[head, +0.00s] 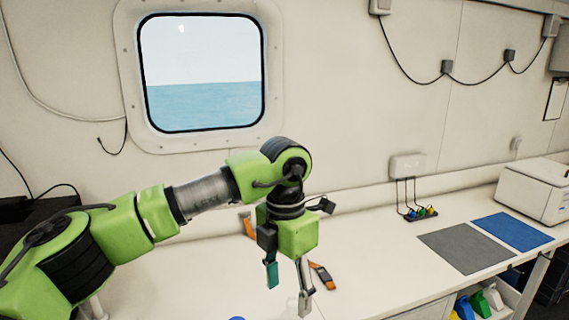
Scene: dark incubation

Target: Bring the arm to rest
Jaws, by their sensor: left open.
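My left arm reaches in from the left in the head view, green with dark joints. My left gripper (287,287) hangs at its end, pointing down over the white bench. Its two fingers are apart, and I see nothing held between them. A clear object (292,306) shows in part just below the fingers at the bottom edge; I cannot tell what it is. My right gripper is not in view.
The white bench (375,285) runs along the wall. An orange and black tool (322,275) lies close to the gripper. Grey mat (466,250), blue mat (513,231), small coloured items (420,213) and a white machine (535,190) are at right. The bench's middle is clear.

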